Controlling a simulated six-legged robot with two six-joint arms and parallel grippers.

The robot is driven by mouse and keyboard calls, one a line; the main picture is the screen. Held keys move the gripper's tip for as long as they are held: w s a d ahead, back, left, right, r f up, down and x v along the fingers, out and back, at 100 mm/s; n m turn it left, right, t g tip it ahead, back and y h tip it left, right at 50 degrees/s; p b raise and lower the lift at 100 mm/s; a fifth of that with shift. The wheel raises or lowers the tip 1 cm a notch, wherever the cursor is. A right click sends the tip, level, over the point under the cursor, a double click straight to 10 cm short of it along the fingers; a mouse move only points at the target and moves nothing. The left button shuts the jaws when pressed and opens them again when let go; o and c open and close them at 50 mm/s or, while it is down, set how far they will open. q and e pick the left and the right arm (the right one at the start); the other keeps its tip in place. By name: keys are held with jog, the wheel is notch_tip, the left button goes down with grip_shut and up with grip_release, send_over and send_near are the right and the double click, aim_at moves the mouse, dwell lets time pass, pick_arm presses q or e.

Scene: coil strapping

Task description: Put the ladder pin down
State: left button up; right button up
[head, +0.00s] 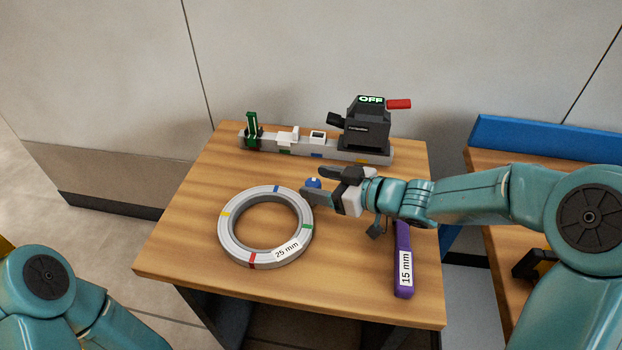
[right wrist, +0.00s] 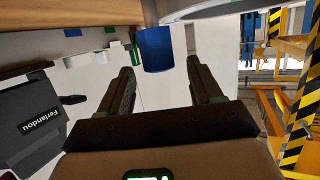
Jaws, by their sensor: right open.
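A small blue piece (head: 313,183), which I take to be the ladder pin, stands on the wooden table just behind the grey ring. My right gripper (head: 317,185) is open around or just short of it, with one finger on each side. In the right wrist view the blue piece (right wrist: 155,48) shows between and beyond the spread fingertips (right wrist: 160,68), with gaps on both sides. It seems to rest on the table; its underside is hidden. My left arm shows at the lower left, but its gripper is out of view.
A grey ring marked 25 mm (head: 226,233) lies front left of the gripper. A purple 15 mm piece (head: 403,280) lies at the right. A grey rail (head: 268,143) with a black OFF device (head: 367,130) stands at the back. The table's left side (head: 190,215) is clear.

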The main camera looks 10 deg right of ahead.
jog(key=p+v, duration=0.1)
jog(key=v, duration=0.8)
